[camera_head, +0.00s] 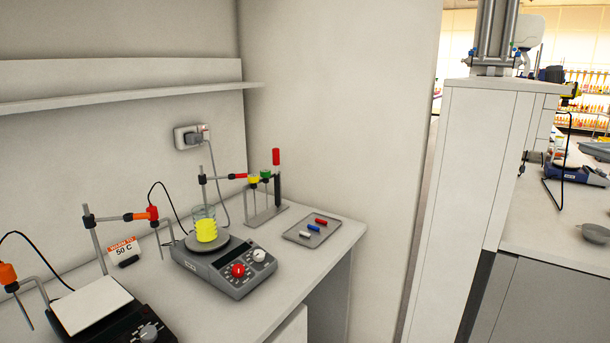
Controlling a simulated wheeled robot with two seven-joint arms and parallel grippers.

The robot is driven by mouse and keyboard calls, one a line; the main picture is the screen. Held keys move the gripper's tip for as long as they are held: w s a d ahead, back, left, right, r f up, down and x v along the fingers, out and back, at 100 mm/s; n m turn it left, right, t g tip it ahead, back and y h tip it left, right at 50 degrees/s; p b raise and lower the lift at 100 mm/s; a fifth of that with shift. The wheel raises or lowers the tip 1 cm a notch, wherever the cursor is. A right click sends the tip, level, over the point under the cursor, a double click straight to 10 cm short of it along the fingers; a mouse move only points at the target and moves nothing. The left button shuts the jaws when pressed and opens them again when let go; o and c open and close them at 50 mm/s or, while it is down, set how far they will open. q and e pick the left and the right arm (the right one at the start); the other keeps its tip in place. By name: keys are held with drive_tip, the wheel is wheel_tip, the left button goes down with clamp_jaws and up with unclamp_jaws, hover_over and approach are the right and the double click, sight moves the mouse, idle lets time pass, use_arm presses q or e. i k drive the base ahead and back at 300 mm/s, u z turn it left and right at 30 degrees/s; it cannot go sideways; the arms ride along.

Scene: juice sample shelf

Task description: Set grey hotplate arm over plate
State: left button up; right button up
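The grey hotplate (225,275) stands on the bench at centre left, with a red knob and a white knob on its front. A beaker of yellow liquid (206,225) stands on its round plate (222,246). The grey hotplate's arm (218,177) sits on an upright rod behind the beaker. It reaches level to the right, with a red section at its outer part, so its outer end is off to the right of the plate. Its tip overlaps the coloured tools behind, so I cannot tell exactly where it ends. Neither gripper is in view.
A black hotplate (125,322) with a white plate and orange-clamped arm stands at front left, beside a "50 C" sign (124,250). A small rack (265,215) holds coloured-top tools. A tray (311,232) with small coloured bars lies right. Cables run behind.

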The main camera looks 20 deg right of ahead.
sight(202, 180)
drive_tip(key=z, duration=1.45)
drive_tip(key=i, duration=2)
drive_tip(key=u, duration=2.8)
